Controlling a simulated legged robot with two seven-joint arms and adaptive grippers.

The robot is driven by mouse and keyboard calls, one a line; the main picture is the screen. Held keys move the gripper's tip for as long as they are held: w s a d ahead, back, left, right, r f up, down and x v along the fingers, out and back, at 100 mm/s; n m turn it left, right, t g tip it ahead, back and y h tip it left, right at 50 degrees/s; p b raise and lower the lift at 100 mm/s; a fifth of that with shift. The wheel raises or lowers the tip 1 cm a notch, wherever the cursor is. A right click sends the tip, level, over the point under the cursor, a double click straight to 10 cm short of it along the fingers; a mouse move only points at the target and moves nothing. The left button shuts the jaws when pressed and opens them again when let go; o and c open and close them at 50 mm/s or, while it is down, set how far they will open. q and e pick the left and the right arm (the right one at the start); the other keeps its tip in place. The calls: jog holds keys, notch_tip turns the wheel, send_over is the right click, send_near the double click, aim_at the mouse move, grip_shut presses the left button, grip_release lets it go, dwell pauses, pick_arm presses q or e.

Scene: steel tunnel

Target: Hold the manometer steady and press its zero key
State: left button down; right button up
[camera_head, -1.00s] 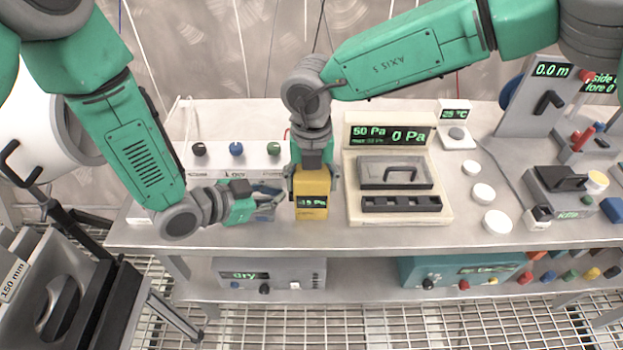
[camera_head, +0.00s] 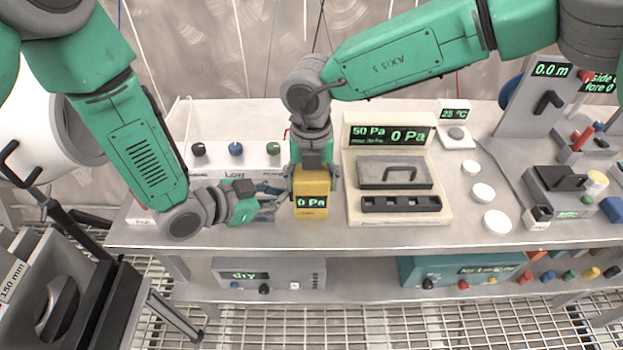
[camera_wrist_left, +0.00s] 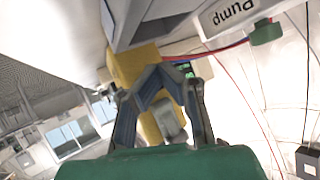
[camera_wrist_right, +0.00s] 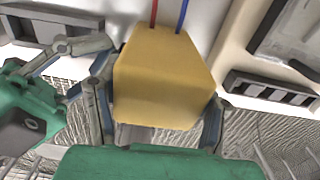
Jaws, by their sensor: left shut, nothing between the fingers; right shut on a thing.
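The yellow manometer (camera_head: 312,190) stands upright near the front of the bench, and its display reads 0 Pa. My right gripper (camera_head: 314,178) is shut on it from above. In the right wrist view the manometer (camera_wrist_right: 165,75) sits between the fingers, with a red and a blue line at its far end. My left gripper (camera_head: 285,202) is shut and empty, its fingertips at the manometer's left side. In the left wrist view the tips of this gripper (camera_wrist_left: 158,72) are close to the yellow body (camera_wrist_left: 130,64); whether they touch it I cannot tell. The zero key is hidden.
A cream pressure unit (camera_head: 440,212) reading 0 Pa stands just right of the manometer. A panel with three knobs (camera_head: 236,149) is behind my left gripper. White discs (camera_head: 497,221) lie farther right. The bench's front strip is clear.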

pick_arm(q)
jog(key=shift+a, duration=0.35)
jog(key=shift+a, duration=3.05)
pick_arm(e)
jog(key=o, duration=1.4)
jog(key=shift+r, duration=0.15)
